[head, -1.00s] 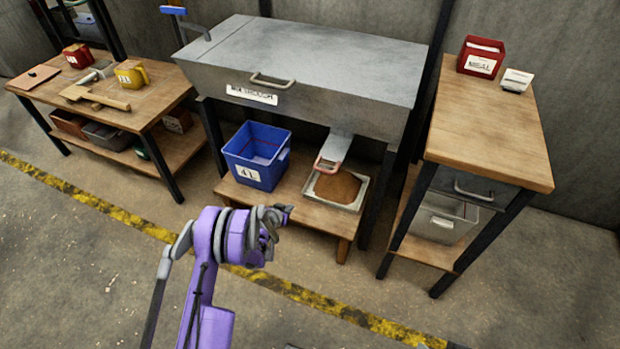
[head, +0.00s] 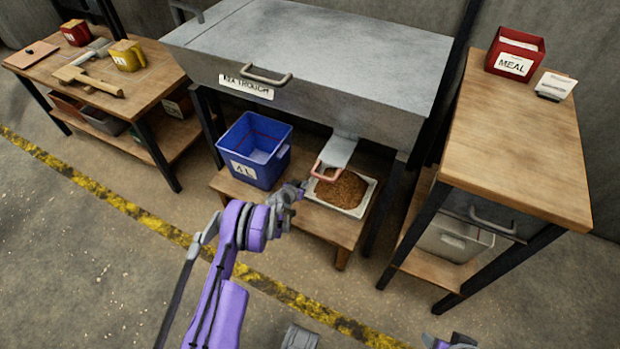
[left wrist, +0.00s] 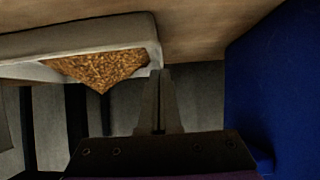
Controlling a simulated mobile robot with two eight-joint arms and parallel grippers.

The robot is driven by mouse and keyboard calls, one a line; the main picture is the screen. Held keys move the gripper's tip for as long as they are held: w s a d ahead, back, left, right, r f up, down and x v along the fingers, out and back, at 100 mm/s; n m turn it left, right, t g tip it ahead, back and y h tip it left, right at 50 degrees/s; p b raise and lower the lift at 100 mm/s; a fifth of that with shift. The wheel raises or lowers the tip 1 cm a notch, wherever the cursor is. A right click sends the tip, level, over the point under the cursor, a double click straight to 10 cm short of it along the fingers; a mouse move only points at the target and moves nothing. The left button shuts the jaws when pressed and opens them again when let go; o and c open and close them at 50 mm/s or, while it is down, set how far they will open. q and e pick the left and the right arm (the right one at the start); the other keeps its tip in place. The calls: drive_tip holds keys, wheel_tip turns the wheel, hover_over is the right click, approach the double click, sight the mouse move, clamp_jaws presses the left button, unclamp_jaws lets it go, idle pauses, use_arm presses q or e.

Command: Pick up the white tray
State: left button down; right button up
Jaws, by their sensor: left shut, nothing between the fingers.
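The white tray (head: 352,213), filled with brown grain (head: 342,188), sits on the low wooden shelf under the grey trough. In the left wrist view the tray wall (left wrist: 85,38) is at upper left, with grain showing. My left gripper (head: 299,187) is by the tray's left end, between it and the blue bin. Its fingertips (left wrist: 158,72) are shut and empty, close to the tray's corner; I cannot tell whether they touch. Part of my right arm shows at the bottom edge of the head view; its jaw state is unclear.
The blue bin (head: 254,150) stands left of the tray. The grey trough (head: 300,60) is above. A wooden table (head: 515,130) stands to the right; the floor in front is open.

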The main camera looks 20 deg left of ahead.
use_arm(q)
drive_tip(key=w, duration=0.2)
drive_tip(key=w+f+b, duration=0.1)
drive_tip(key=w, duration=0.2)
drive_tip(key=shift+d, duration=0.15)
drive_tip(key=shift+f+b, duration=0.25)
drive_tip(key=shift+b, duration=0.25)
